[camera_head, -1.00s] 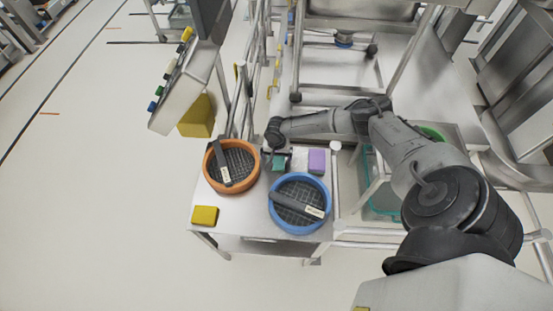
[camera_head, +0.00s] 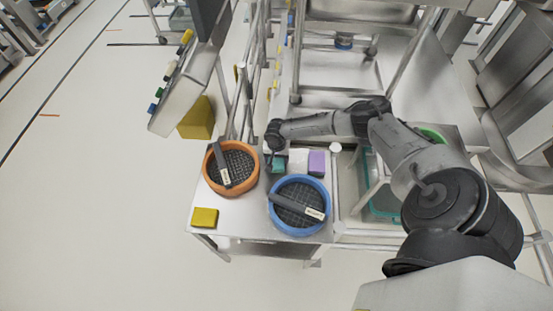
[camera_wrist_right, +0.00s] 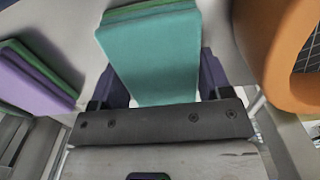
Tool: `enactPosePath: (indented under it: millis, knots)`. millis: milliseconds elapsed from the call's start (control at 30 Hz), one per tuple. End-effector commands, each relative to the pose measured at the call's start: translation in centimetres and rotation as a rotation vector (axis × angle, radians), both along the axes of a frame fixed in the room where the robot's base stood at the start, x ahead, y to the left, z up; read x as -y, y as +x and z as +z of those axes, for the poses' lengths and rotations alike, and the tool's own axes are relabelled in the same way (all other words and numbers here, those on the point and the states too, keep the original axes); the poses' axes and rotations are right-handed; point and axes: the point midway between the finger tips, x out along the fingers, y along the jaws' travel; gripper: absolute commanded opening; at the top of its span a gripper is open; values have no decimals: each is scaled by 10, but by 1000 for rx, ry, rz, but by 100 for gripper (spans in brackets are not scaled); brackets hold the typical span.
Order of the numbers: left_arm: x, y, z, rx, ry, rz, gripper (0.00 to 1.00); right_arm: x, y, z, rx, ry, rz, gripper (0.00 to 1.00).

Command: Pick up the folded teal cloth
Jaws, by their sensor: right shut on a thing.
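The folded teal cloth (camera_head: 278,167) is at the back of the steel table, right of the orange round bin. In the right wrist view the teal cloth (camera_wrist_right: 150,55) lies between the two dark fingers of my right gripper (camera_wrist_right: 157,82), which is shut on it. In the head view my right gripper (camera_head: 272,157) points down at the cloth and is small and partly hidden by the wrist. I cannot tell whether the cloth is clear of the tabletop. My left gripper is not in view.
An orange bin (camera_head: 254,180) and a blue bin (camera_head: 298,231) stand on the table, each with a dark labelled item inside. A white item (camera_head: 298,160) and a purple cloth (camera_head: 317,162) lie right of the teal one. A yellow cloth (camera_head: 205,217) lies at the front left.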

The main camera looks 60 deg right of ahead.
Motion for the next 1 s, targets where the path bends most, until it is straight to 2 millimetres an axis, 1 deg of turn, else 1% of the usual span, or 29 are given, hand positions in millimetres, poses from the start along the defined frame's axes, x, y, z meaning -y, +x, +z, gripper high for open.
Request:
enactPosePath:
  millis: [133, 233, 367, 433, 500, 700, 800, 1000]
  knots:
    - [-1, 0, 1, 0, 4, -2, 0, 0, 0, 4, 0, 0, 0, 49]
    - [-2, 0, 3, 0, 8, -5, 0, 1, 0, 12, 1, 0, -1, 49]
    - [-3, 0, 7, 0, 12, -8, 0, 1, 0, 31, 2, -1, 1, 49]
    - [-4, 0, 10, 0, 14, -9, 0, 1, 0, 46, 2, -1, 1, 49]
    - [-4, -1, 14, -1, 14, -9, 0, 4, -18, 52, -4, -4, 2, 49]
    - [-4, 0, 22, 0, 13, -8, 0, 8, -59, 77, -4, -4, 2, 49]
    - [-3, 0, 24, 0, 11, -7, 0, 9, -76, 87, -3, -3, 3, 49]
    - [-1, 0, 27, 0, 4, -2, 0, 11, -101, 101, -2, -3, 1, 49]
